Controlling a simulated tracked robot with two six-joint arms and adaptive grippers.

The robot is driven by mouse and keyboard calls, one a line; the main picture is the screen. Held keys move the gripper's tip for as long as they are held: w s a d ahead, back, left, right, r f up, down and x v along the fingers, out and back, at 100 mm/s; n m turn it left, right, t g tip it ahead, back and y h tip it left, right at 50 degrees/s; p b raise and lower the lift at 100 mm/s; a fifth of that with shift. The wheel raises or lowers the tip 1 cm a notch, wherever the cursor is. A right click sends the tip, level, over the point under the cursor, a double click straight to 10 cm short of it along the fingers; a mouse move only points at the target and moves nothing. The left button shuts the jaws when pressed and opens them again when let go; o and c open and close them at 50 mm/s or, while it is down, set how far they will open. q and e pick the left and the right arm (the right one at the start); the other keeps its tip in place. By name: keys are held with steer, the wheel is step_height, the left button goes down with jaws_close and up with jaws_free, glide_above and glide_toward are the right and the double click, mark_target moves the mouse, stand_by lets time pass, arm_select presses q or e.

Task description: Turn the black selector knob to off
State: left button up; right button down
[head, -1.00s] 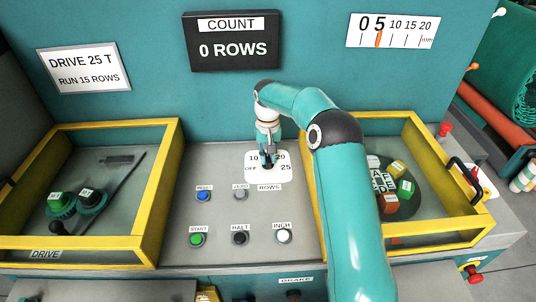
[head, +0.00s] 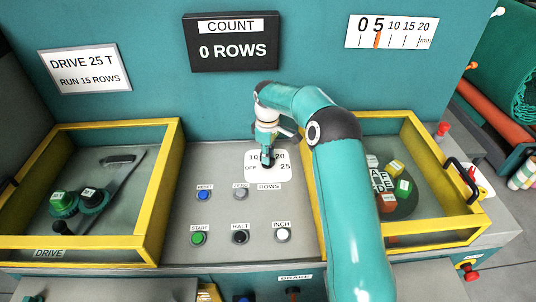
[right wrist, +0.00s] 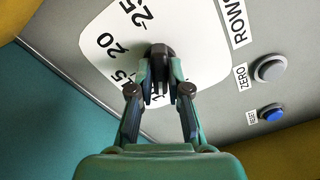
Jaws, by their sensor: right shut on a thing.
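The black selector knob (right wrist: 158,52) sits on a white dial plate (head: 281,174) marked OFF, 10, 20 and 25, above the ROWS label. In the right wrist view its rounded black end shows between my right gripper's fingers. My right gripper (head: 267,160) points down at the dial and is shut on the knob; it also shows in the right wrist view (right wrist: 158,92). The fingers hide most of the knob, so I cannot tell which mark it points at. My left gripper is in neither view.
Below the dial are the blue RESET button (head: 203,195), the grey ZERO button (head: 241,195), and the green START (head: 198,237), black HALT (head: 240,237) and white INCH (head: 282,236) buttons. Yellow-framed boxes (head: 170,185) flank the panel. The count display (head: 232,48) reads 0 ROWS.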

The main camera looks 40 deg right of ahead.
steer(key=n, duration=0.4)
steer(key=shift+w+r, duration=0.1)
steer(key=shift+n+p, duration=0.4)
steer(key=shift+n, duration=1.5)
steer(key=c, duration=1.1)
jaws_free()
step_height(320, 180, up, 12)
steer(key=shift+f, duration=0.1)
